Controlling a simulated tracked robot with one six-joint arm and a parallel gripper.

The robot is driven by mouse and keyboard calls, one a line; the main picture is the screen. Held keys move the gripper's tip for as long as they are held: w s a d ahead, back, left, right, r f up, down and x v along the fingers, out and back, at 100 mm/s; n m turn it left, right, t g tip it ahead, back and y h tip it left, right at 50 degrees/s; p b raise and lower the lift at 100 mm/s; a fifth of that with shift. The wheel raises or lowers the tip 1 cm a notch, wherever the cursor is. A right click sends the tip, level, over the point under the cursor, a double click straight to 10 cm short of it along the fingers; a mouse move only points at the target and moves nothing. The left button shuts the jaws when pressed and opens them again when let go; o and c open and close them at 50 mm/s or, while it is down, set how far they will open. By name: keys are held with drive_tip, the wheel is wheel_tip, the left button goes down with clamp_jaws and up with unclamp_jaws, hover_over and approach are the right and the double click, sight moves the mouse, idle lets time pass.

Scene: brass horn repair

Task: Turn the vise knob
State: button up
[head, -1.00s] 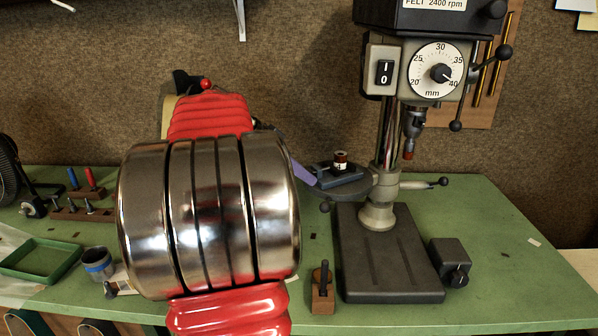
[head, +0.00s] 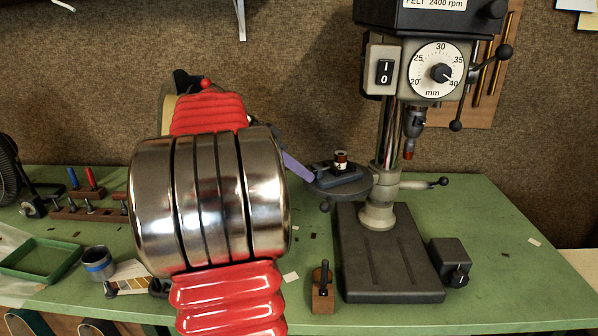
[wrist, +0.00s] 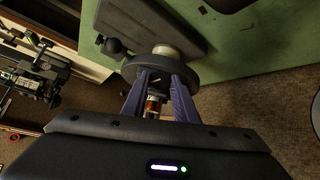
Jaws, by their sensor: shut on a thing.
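A small dark vise (head: 346,176) sits on the round table (head: 350,189) of the drill press, with a red-brown and white piece (head: 340,162) upright in it. My gripper's purple finger (head: 298,168) reaches from behind my arm to the vise's left end. In the wrist view my gripper (wrist: 161,78) has both purple fingers at the round table (wrist: 128,68), closed on the vise knob. The knob itself is hidden between the fingers. A reddish piece (wrist: 153,105) shows between them.
The drill press column (head: 388,150) and drill chuck (head: 414,124) stand right of the vise. A small wooden block (head: 323,290) stands in front.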

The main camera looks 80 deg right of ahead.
drive_tip(key=shift+w+d+n+g+y, duration=0.15)
drive_tip(key=shift+n+g+y, duration=0.45)
drive_tip(key=shift+g+y, duration=0.1)
drive_tip(key=o, duration=1)
drive_tip(key=shift+w, duration=0.1)
drive_tip(key=v, duration=1.3)
drive_tip(key=shift+w+r, duration=0.2)
drive_tip(key=shift+o, duration=0.3)
